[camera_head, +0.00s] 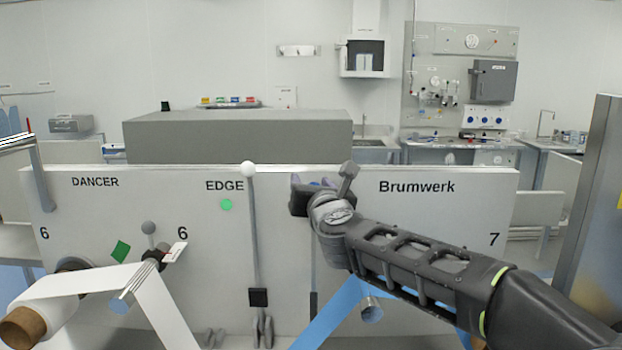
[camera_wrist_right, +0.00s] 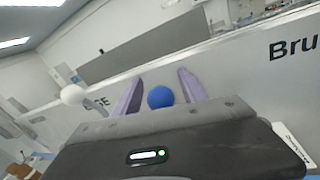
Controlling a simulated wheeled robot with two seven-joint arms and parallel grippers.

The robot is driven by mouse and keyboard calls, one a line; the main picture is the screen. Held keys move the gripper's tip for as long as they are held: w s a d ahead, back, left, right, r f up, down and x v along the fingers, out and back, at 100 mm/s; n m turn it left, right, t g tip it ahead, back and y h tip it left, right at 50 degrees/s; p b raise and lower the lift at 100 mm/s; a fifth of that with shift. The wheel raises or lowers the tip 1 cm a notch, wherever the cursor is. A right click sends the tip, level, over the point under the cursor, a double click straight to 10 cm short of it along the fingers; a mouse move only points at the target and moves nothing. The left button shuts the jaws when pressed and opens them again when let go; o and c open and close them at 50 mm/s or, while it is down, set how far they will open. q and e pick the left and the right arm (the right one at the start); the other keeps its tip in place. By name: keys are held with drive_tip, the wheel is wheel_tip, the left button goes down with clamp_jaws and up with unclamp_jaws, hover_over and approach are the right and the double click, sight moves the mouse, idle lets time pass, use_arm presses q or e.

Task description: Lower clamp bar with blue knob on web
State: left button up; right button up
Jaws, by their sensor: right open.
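The blue knob (camera_wrist_right: 160,97) sits between the two spread purple fingers of my right gripper (camera_wrist_right: 160,75) in the wrist view; I cannot tell whether they touch it. In the head view my right gripper (camera_head: 312,181) is open at the panel's top edge and largely hides the knob. Below it a thin grey upright clamp bar (camera_head: 313,265) runs down the panel. A blue web (camera_head: 334,308) slopes near its lower end. A white web (camera_head: 92,280) leaves the roll at the left. My left gripper is out of view.
A second upright bar with a white knob (camera_head: 249,169) stands left of my right gripper, and the knob also shows in the wrist view (camera_wrist_right: 73,95). The light panel (camera_head: 400,210) carries rollers. A grey metal post (camera_head: 582,190) stands at the right.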

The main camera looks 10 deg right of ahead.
drive_tip(key=shift+w, duration=0.2)
drive_tip(key=shift+c, duration=0.2)
clamp_jaws()
idle(1.2)
